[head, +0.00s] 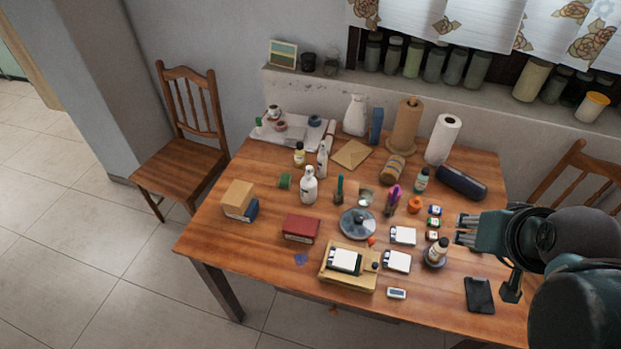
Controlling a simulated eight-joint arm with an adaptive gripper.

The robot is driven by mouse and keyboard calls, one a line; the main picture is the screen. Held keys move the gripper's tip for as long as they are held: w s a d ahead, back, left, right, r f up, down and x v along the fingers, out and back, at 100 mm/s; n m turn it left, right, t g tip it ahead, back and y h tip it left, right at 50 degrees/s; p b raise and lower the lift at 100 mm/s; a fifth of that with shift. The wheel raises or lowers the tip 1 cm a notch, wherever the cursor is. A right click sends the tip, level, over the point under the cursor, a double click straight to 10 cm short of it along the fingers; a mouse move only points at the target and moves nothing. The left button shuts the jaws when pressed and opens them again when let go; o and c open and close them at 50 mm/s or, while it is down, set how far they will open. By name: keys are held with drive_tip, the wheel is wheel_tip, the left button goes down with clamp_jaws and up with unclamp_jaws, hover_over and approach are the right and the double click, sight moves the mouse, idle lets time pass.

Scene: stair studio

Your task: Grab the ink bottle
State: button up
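Several small squat jars with coloured labels stand in a short row on the table, right of the middle. They look like ink bottles: a blue one (435,210), a green one (433,222) and a reddish one (432,236). I cannot tell which one the task means. My gripper (462,230) comes in from the right with its fingers pointing left toward this row. Its fingers are spread apart with nothing visible between them. A small gap of table shows between the fingertips and the jars.
A dark-labelled bottle (437,252) stands just below the row. A dark case (461,182) lies behind my gripper, and a black phone (480,295) lies in front.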

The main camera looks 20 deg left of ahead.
drive_tip(key=w+a+r+m+g, duration=0.1)
drive_tip(key=w+a+m+g, duration=0.2)
drive_tip(key=w+a, duration=1.7)
drive_tip(key=w+a+f+m, duration=0.1)
drive_tip(key=a+f, duration=0.3)
drive_tip(key=a, duration=0.5)
drive_tip(key=w+a+f+m+g+h+p, duration=0.1)
drive_tip(key=w+a+f, duration=0.3)
drive_tip(key=a, duration=0.5)
drive_tip(key=w+a+f+m, duration=0.1)
drive_tip(key=w+a+f, duration=0.2)
drive_tip(key=a+f, duration=0.3)
drive_tip(key=shift+w+a+f+m+h, duration=0.2)
drive_tip(key=shift+a+m+h, duration=0.2)
drive_tip(key=shift+a, duration=1.3)
drive_tip(key=shift+b+x, duration=0.6)
drive_tip(key=shift+x, duration=2.75)
drive_tip(key=shift+s+d+f, duration=0.1)
drive_tip(key=shift+s+f, duration=0.05)
